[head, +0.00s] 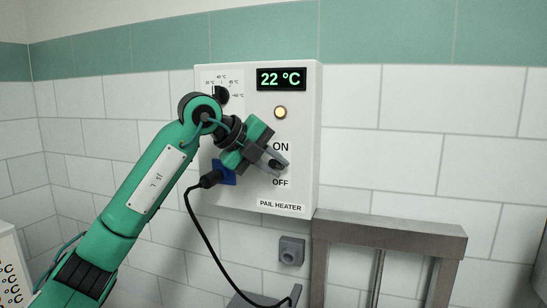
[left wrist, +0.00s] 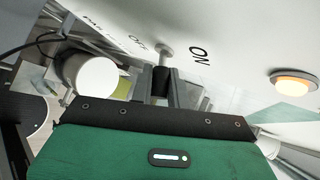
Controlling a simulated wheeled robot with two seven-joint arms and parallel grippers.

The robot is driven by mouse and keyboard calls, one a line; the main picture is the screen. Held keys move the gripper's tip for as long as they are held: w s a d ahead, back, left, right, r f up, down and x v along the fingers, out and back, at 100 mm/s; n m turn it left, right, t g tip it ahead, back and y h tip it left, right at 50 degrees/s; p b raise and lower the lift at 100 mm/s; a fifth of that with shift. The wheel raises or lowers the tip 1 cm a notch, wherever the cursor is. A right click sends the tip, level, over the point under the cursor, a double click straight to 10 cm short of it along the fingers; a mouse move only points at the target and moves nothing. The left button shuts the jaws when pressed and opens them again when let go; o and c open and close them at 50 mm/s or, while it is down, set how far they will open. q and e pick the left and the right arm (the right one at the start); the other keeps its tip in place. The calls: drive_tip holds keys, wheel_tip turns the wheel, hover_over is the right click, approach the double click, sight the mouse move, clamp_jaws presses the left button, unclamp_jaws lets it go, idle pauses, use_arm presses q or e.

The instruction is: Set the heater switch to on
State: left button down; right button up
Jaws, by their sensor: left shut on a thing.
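The pail heater (head: 308,140) is a white wall box with a green 22 °C display (head: 281,79), an amber lamp (head: 281,112), and ON and OFF labels. My left gripper (head: 279,164) is in front of the box, between the two labels, and covers the switch in the head view. In the left wrist view the heater switch (left wrist: 164,50) shows as a metal stem near the ON label, its dark end between my fingers (left wrist: 160,84). The gripper is shut on it. I cannot tell clearly which way the lever leans. My right gripper is out of view.
A dial (head: 221,95) with a temperature scale is at the box's upper left, partly behind my arm. A blue plug (head: 228,174) with a black cable (head: 194,222) hangs below my wrist. A grey metal frame (head: 390,226) stands at lower right. The tiled wall at right is clear.

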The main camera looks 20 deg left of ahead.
use_arm(q)
drive_tip(key=shift+r+g+p, duration=0.25)
drive_tip(key=shift+g+p, duration=0.05)
drive_tip(key=shift+w, duration=0.1)
idle(0.3)
drive_tip(key=c, duration=1.6)
unclamp_jaws()
drive_tip(key=shift+f, duration=0.1)
